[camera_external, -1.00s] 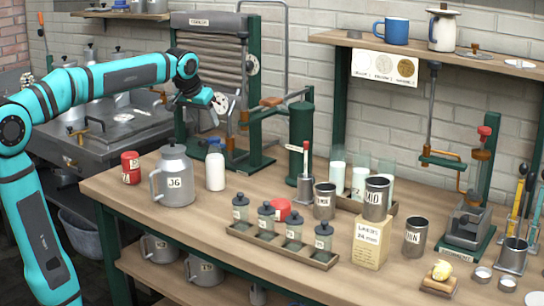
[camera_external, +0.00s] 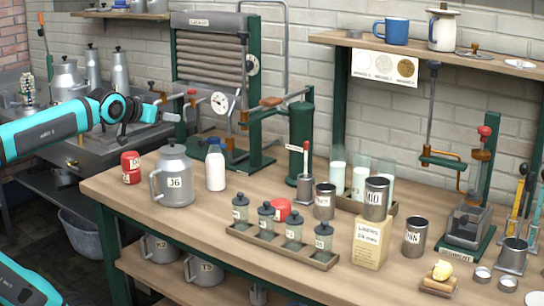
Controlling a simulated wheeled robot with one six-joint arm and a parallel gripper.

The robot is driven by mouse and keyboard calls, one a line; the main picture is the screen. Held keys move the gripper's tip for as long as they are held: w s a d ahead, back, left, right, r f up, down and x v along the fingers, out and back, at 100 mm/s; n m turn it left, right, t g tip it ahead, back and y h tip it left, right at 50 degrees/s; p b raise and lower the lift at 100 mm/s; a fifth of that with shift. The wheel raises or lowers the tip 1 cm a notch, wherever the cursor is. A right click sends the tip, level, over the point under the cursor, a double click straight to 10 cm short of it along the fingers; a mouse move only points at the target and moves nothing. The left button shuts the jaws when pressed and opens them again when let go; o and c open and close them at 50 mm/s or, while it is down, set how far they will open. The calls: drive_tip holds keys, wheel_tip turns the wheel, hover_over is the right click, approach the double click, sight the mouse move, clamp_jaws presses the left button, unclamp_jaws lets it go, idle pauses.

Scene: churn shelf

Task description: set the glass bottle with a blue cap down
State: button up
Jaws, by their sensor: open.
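The glass bottle with a blue cap (camera_external: 215,170) stands upright on the wooden workbench (camera_external: 120,187), white inside, just right of the grey metal can marked J6 (camera_external: 175,183). Nothing holds it. My gripper (camera_external: 167,107) is open and empty, up and to the left of the bottle, clearly apart from it. The view shows the gripper from the side, so its fingers are small.
A rack of small jars (camera_external: 268,244) is in front of the bottle. The green-framed roller machine (camera_external: 210,60) stands behind. Bench surface is free in front of the J6 can.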

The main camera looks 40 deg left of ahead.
drive_tip(key=s+t, duration=0.3)
drive_tip(key=s, duration=0.5)
drive_tip(key=shift+s+t, duration=0.4)
idle(0.6)
